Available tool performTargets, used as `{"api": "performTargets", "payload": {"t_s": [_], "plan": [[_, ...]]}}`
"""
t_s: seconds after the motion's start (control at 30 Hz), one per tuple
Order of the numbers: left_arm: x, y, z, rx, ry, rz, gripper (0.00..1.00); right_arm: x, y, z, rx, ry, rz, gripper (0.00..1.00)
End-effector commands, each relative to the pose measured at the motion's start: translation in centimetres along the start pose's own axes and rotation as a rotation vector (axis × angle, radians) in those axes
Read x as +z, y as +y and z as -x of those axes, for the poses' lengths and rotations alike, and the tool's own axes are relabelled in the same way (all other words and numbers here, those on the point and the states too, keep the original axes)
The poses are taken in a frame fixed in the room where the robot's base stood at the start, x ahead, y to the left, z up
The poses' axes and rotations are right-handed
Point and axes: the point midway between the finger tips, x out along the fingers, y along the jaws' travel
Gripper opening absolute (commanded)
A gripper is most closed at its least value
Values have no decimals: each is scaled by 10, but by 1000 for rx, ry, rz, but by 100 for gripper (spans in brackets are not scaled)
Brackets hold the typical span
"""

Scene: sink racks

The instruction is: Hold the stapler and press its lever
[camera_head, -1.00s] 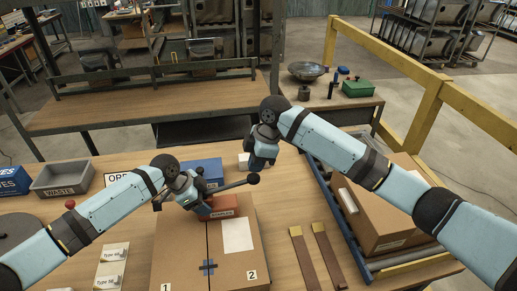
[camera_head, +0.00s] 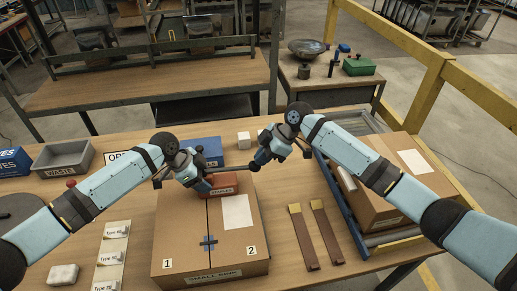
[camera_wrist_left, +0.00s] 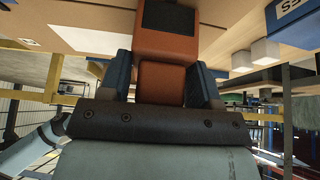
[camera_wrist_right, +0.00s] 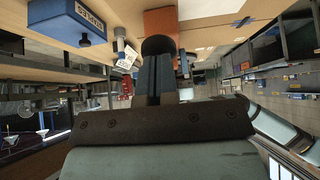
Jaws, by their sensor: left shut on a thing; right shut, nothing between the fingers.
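The orange-red stapler (camera_head: 227,180) sits on the carton (camera_head: 238,243), near its far edge. My left gripper (camera_head: 205,184) is shut on its body; in the left wrist view its blue fingers flank the orange block (camera_wrist_left: 161,82). The stapler's dark lever runs to the right and ends in a black knob (camera_head: 255,167). My right gripper (camera_head: 259,160) is shut and empty at the knob. In the right wrist view the knob (camera_wrist_right: 157,45) is right at the closed fingertips (camera_wrist_right: 160,62); I cannot tell whether they press on it. The left gripper hides part of the stapler.
A blue box (camera_head: 208,150) and small white blocks (camera_head: 243,139) stand behind the stapler. Two brown strips (camera_head: 316,235) lie right of the carton. A roller conveyor with another carton (camera_head: 375,200) is at the right. A grey bin (camera_head: 63,158) is at the left.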

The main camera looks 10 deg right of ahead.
Motion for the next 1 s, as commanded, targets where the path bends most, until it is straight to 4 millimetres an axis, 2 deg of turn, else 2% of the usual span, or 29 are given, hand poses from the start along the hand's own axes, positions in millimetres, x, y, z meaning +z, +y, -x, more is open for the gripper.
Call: {"api": "performTargets", "payload": {"t_s": [0.37,0.53,0.67,1.0], "plan": [[-2,0,0,1,3,-3,36,4,-1,-6,-3,27,-1,0],[-2,1,0,1,4,-3,36,2,-1,0,-2,27,0,0],[-2,0,0,1,4,-3,36,-3,-1,19,1,28,0,0],[-1,0,0,0,2,-2,36,-9,0,98,4,28,1,0]]}}
